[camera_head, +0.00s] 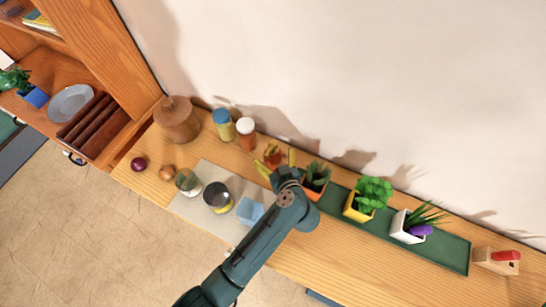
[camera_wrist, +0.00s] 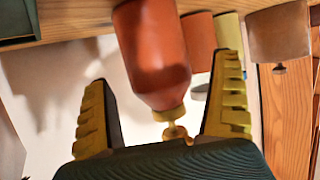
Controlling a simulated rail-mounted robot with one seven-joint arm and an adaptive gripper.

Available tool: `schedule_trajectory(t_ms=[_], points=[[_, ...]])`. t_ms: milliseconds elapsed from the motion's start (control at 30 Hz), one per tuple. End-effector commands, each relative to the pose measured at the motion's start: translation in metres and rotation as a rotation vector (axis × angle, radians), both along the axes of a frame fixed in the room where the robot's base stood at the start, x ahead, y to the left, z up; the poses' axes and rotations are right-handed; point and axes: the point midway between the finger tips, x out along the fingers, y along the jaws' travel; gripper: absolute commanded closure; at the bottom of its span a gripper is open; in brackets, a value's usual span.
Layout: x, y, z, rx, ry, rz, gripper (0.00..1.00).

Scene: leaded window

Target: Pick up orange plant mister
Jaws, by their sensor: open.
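The orange plant mister (camera_head: 273,153) stands near the back of the wooden counter, by the wall, partly hidden by my gripper in the head view. In the wrist view the mister (camera_wrist: 155,50) appears upside down, with an orange body and a yellow nozzle end pointing toward my palm. My gripper (camera_head: 277,163) is open, with yellow ridged fingers. In the wrist view the fingers of my gripper (camera_wrist: 164,72) lie to either side of the mister's lower-pictured end, with visible gaps on both sides.
A green tray (camera_head: 460,256) with potted plants (camera_head: 372,192) lies right of my gripper. An orange jar with a white lid (camera_head: 246,134) and a blue-lidded jar (camera_head: 223,124) stand to the left. A grey mat (camera_head: 182,208) holds a glass jar, a can and a blue cup (camera_head: 249,210).

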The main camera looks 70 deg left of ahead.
Motion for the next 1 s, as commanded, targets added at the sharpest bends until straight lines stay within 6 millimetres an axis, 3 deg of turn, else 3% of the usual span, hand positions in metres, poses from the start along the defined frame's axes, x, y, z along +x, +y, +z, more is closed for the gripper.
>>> schedule_trajectory(t_ms=[100,333,700,1000], points=[[0.0002,0.0136,-0.0054,0.000,-0.001,0.000,0.06],[0.0004,0.0149,-0.0061,0.000,0.000,-0.001,0.06],[0.0005,0.0145,-0.0059,0.000,0.000,-0.001,0.76],[0.0013,0.0153,0.0028,0.004,-0.006,-0.001,0.79]])
